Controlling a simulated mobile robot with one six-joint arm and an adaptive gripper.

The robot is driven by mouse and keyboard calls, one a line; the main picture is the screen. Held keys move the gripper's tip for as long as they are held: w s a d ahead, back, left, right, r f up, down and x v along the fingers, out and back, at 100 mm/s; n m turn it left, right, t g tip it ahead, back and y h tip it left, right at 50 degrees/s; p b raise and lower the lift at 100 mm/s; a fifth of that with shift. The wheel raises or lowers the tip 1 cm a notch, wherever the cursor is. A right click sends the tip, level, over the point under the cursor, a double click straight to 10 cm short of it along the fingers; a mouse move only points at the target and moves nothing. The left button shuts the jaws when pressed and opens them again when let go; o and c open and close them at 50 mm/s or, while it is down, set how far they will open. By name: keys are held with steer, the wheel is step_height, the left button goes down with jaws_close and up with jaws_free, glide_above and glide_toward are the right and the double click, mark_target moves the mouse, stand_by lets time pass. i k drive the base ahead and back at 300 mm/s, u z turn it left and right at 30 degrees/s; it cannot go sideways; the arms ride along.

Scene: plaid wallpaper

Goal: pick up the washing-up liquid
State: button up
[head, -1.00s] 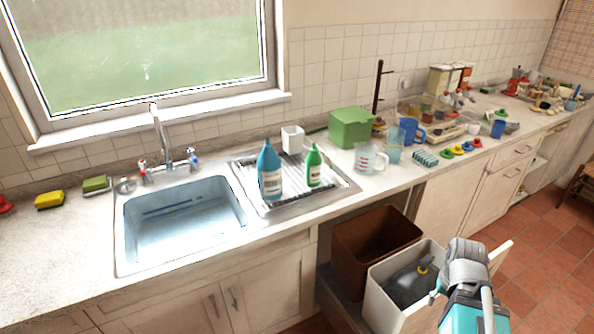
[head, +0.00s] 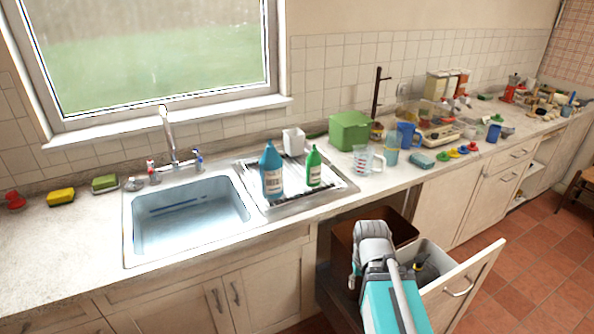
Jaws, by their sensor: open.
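Two bottles stand upright on the draining board (head: 334,194) beside the sink: a larger blue bottle (head: 272,177) with a pale label and a smaller green bottle (head: 313,170) with a pale label. I cannot read the labels to tell which is the washing-up liquid. My gripper (head: 355,278) is open and low in front of the counter, over the pull-out bins, below and to the right of both bottles. My own wrist and arm hide most of it. It is apart from the bottles.
The sink (head: 190,216) lies left of the drainer. A white cup (head: 293,141) stands behind the bottles. A green box (head: 349,131), measuring jug (head: 366,160) and blue mug (head: 408,135) stand to the right. A brown bin (head: 398,226) and open bin drawer (head: 470,280) jut out below.

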mark_target(314, 161)
steer(key=u, duration=0.2)
steer(key=k, duration=1.35)
steer(key=z, duration=0.55)
steer(key=i, duration=1.95)
steer(key=u, duration=0.55)
